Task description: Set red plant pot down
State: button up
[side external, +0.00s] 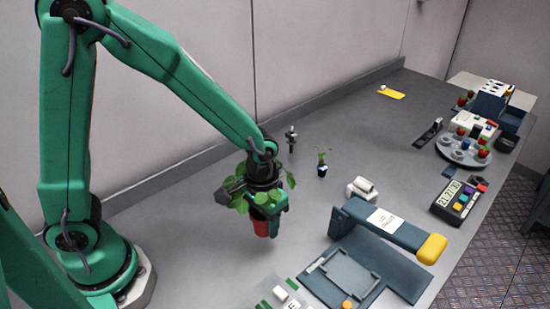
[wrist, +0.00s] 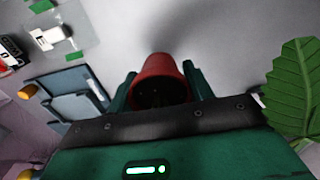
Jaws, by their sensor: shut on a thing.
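The red plant pot (side external: 263,228) hangs below my gripper (side external: 272,208) in the side view, with green leaves spread around the gripper. In the wrist view the pot (wrist: 158,66) sits between the two green fingers of my gripper (wrist: 160,88), one on each side of it. My gripper is shut on the pot. The pot looks about upright, low over the grey bench (side external: 215,262). I cannot tell whether its base touches the bench. A large leaf (wrist: 294,88) fills the right side of the wrist view.
A dark blue press-like device (side external: 388,226) with a yellow end stands to the right. A small seedling (side external: 322,163) and a white roll (side external: 364,185) are behind it. A calculator-like box (side external: 459,197) and a round berry rack (side external: 462,152) are farther right. The bench left of the pot is clear.

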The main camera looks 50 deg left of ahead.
aim_at(263, 230)
jog(key=shift+f, duration=1.75)
jog(key=shift+f, duration=0.15)
jog(key=o, duration=1)
jog(key=shift+r, duration=6.15)
